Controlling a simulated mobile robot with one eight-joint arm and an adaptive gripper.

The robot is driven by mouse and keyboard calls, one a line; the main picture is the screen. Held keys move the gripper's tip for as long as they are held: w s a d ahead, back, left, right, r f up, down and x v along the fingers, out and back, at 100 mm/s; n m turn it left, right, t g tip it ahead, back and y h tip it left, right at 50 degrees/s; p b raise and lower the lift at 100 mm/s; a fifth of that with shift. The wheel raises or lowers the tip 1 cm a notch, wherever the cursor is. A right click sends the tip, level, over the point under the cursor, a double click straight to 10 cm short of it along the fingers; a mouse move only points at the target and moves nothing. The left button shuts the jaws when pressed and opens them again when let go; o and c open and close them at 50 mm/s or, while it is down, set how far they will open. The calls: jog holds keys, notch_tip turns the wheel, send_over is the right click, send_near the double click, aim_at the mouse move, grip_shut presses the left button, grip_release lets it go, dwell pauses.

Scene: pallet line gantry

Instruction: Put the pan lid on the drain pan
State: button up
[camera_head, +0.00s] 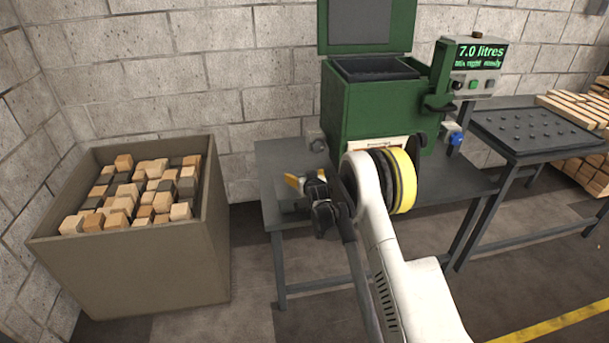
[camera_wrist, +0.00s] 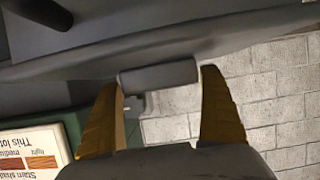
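I cannot tell whether the fingers press on the bar. The drain pan cannot be made out for certain; my arm hides part of the table.
A green machine (camera_head: 365,105) stands on the grey table (camera_head: 272,157), close right of my gripper. A printed card (camera_wrist: 30,155) shows upside down at lower left. A bin (camera_head: 140,265) of wooden blocks stands left. A block wall (camera_head: 270,75) is behind.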

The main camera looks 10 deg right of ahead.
jog(key=shift+r, duration=0.3)
jog(key=s+r+g+p, duration=0.3)
jog(key=s+r+p, duration=0.1)
jog(key=s+r, duration=2.25)
jog(key=s+f+g, duration=0.1)
jog(key=s+g, duration=0.2)
jog(key=s, duration=2.4)
jog(key=shift+s+f+g, duration=0.15)
jog(key=shift+s+g, duration=0.15)
jog(key=shift+s, duration=0.1)
